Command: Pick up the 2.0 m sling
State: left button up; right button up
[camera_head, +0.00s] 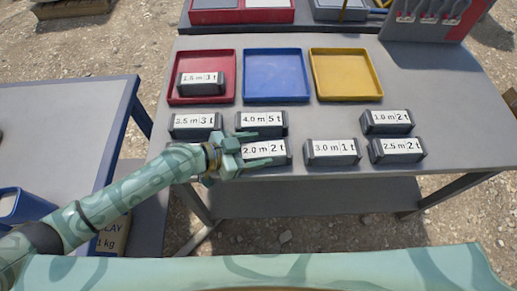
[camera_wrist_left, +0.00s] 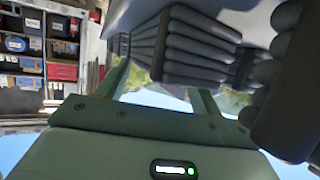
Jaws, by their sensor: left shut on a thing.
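The 2.0 m sling (camera_head: 266,150) is a dark grey bundle with a white label reading "2.0 m 2 t", in the front row on the grey table (camera_head: 440,97). My left gripper (camera_head: 262,148) is shut on it, one finger along its far side and one along its near side. The fingers hide its left end. I cannot tell whether it is clear of the table top. In the left wrist view a dark layered bundle (camera_wrist_left: 190,45) shows beyond the fingers. My right gripper is out of view.
The 4.0 m sling (camera_head: 262,124) is close behind, the 3.5 m sling (camera_head: 195,126) back left, the 3.0 m sling (camera_head: 332,152) to the right. Red (camera_head: 174,99), blue (camera_head: 277,96) and yellow (camera_head: 345,96) trays stand behind; the red one holds a sling (camera_head: 199,84).

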aim_at(254, 151)
pick_arm(q)
notch_tip(254, 151, up, 3)
jog(key=shift+a+r+p, duration=0.1)
jog(key=shift+p, duration=0.65)
jog(key=s+r+p, duration=0.1)
jog(key=r, duration=0.1)
jog(key=s+r+p, duration=0.4)
jog(key=shift+d+r, duration=0.2)
jog(key=shift+d, duration=0.05)
grip_shut()
jog(key=s+r+p, duration=0.3)
jog(key=s, duration=0.6)
jog(key=shift+d, duration=0.4)
jog(key=o, duration=1.1)
grip_release()
jog(key=shift+r, duration=0.1)
jog(key=shift+c, duration=0.2)
jog(key=shift+a, duration=0.1)
